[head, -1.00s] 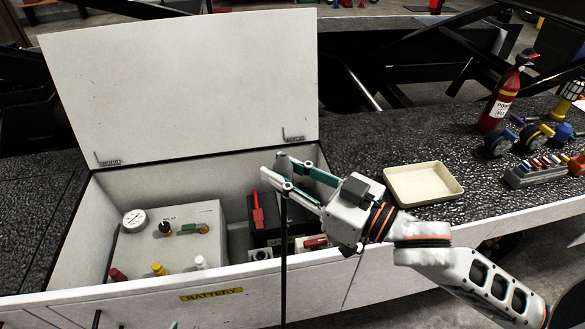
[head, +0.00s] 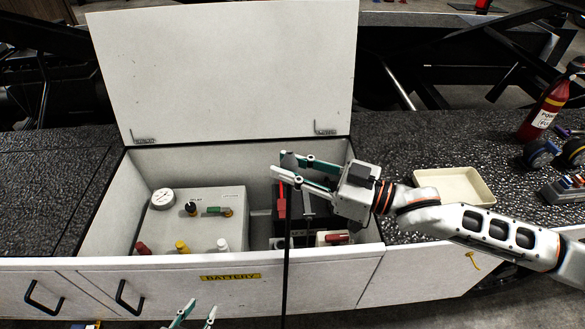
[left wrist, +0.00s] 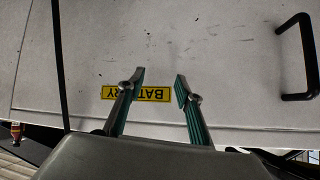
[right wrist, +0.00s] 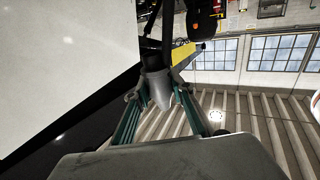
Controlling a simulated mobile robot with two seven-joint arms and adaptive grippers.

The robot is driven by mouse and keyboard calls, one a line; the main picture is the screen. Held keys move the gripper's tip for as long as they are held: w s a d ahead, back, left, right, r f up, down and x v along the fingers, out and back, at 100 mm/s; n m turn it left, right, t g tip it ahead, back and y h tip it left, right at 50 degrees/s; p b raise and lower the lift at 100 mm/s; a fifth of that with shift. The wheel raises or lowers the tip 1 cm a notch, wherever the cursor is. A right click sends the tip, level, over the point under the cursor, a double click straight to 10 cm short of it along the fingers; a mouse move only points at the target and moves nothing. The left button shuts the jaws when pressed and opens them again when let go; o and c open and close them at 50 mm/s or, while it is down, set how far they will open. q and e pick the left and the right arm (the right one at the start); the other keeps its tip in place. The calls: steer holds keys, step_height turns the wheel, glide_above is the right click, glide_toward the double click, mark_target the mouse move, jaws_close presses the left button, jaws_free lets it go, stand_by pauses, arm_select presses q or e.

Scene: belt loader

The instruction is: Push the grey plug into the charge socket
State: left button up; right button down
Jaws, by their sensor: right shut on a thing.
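My right gripper (head: 279,168) is shut on the grey plug (right wrist: 158,88), held above the open battery compartment (head: 112,213). A black cable (head: 287,250) hangs from the plug past the compartment's front wall. In the head view the plug is small and mostly covered by the fingers. My left gripper (head: 195,314) is low in front of the cabinet; in the left wrist view it is open and empty (left wrist: 161,86), facing the yellow BATTERY label (left wrist: 150,94). I cannot tell the charge socket for sure; a small grey block (head: 278,243) sits inside near the front wall.
A grey box (head: 185,225) with a gauge (head: 163,199) and coloured caps fills the compartment's left. A black battery with a red clamp (head: 281,202) stands at the right. The raised lid (head: 225,75) closes off the back. A cream tray (head: 455,184) lies to the right.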

arm_select(q)
steer(key=w+d+r+n+t+h, duration=0.2)
steer(key=w+d+r+n+t, duration=0.15)
steer(key=r, duration=0.65)
steer(key=w+d+r+n+t+h, duration=0.25)
steer(key=d+r, duration=0.25)
steer(key=r, duration=0.5)
steer(key=w+d+r+n+t+h, duration=0.1)
steer(key=w+d+r+n+t, duration=0.25)
steer(key=r, duration=0.65)
steer(key=s+d+r+n+t+y, duration=0.1)
steer(key=s+r+n+t+y, duration=0.1)
steer(key=r+n+y, duration=0.65)
steer(key=s+d+r+n+t+y, duration=0.15)
steer(key=r+n+y, duration=0.25)
steer(key=r+n, duration=0.8)
steer(key=n+g+h, duration=0.5)
steer(key=n+g, duration=0.1)
steer(key=n, duration=0.4)
glide_toward(289, 155)
steer(key=w, duration=1)
steer(key=shift+w+f, duration=0.3)
steer(key=shift+w, duration=0.05)
